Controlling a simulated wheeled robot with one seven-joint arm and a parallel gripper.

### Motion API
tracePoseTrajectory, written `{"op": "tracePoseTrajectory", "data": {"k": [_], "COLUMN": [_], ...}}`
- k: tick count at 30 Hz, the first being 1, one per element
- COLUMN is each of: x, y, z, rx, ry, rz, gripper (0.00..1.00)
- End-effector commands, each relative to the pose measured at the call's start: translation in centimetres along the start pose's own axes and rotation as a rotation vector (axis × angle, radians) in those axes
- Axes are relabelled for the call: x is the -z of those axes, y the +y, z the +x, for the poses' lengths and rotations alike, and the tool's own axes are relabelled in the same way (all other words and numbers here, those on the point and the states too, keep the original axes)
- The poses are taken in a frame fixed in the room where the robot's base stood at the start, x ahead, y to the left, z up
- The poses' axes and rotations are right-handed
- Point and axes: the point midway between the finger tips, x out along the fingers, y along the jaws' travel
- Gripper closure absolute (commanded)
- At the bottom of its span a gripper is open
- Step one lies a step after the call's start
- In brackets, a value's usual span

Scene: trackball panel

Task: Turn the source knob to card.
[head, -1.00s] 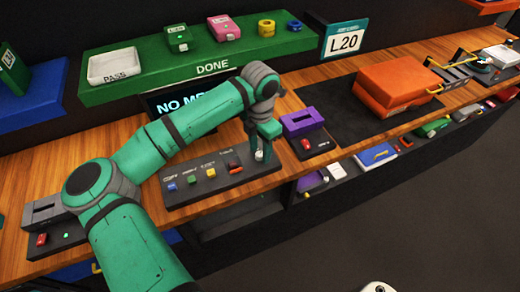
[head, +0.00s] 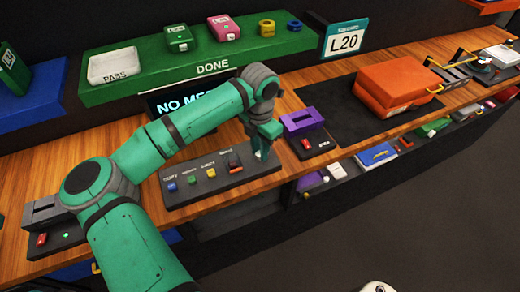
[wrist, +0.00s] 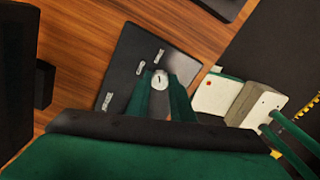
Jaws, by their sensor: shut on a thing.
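The source knob (wrist: 159,78) is a small round white dial with a dark mark. It shows between my fingertips in the wrist view, on a dark panel (wrist: 135,45) with small white labels that I cannot read surely. The mark runs roughly up and down in that picture; I cannot tell which label it points to. My gripper (wrist: 163,86) is shut on the knob, one finger on each side. In the head view my gripper (head: 261,154) is at the right end of the panel (head: 205,192) and mostly hides the knob.
Blue, yellow, green and red controls (head: 233,160) sit left of the knob on the panel. A purple block (head: 302,121) and red button (head: 306,143) stand close on the right. Orange boxes (head: 390,98) lie farther right; a green DONE shelf (head: 150,87) is behind.

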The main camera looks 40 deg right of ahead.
Motion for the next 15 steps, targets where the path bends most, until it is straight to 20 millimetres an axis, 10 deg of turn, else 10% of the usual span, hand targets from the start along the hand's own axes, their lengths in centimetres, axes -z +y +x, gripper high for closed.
{"op": "tracePoseTrajectory", "data": {"k": [15], "x": [-0.01], "y": [0.13], "z": [-0.11], "rx": [-0.002], "ry": [-0.001], "rz": [-0.441], "gripper": [1.00]}}
